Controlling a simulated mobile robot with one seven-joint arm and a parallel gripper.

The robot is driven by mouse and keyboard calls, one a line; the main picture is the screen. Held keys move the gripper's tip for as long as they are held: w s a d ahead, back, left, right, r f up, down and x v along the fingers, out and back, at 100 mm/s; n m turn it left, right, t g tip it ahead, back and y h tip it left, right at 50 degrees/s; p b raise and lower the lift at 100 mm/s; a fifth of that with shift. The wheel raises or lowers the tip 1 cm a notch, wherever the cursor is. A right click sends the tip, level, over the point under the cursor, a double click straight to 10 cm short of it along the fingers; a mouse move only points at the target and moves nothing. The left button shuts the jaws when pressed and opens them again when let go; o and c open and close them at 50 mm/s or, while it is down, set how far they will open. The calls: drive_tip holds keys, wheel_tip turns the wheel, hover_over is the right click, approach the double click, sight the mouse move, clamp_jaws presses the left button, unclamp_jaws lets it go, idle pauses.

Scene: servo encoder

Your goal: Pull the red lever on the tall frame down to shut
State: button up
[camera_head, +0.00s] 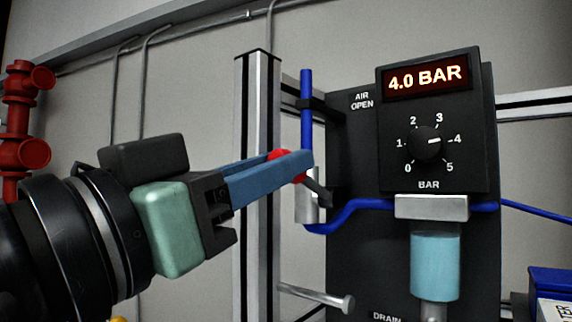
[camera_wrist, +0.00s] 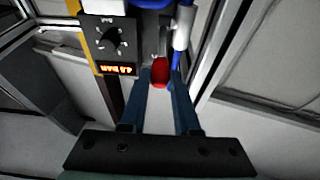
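The red lever's knob (camera_head: 300,178) is at the right end of my gripper's blue fingers, partly hidden by them. Its short dark stem (camera_head: 318,192) slants down to the right beside the silver valve body (camera_head: 306,208) on the tall frame (camera_head: 257,130). My gripper (camera_head: 291,161) reaches in from the left with its fingers on both sides of the knob. In the wrist view the red knob (camera_wrist: 160,73) fills the gap between the fingertips (camera_wrist: 161,80), and they appear to touch it. A label (camera_head: 362,102) near the valve reads AIR OPEN.
The black panel (camera_head: 360,280) right of the lever carries a display (camera_head: 428,78) reading 4.0 BAR and a dial (camera_head: 428,143). Blue tubing (camera_head: 306,95) runs above and below the valve. A metal rod (camera_head: 318,296) sticks out below my gripper. Red fittings (camera_head: 22,110) stand far left.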

drive_tip(key=shift+s+a+f, duration=0.1)
drive_tip(key=shift+f, duration=0.15)
drive_tip(key=shift+s+a+f+b, duration=0.15)
drive_tip(key=shift+s+f+b, duration=0.05)
drive_tip(key=shift+f+b, duration=0.55)
drive_tip(key=shift+f, duration=0.1)
drive_tip(key=shift+s+f+b, duration=0.1)
drive_tip(key=shift+f+b, duration=0.65)
drive_tip(key=shift+b, duration=0.05)
drive_tip(key=o, duration=0.8)
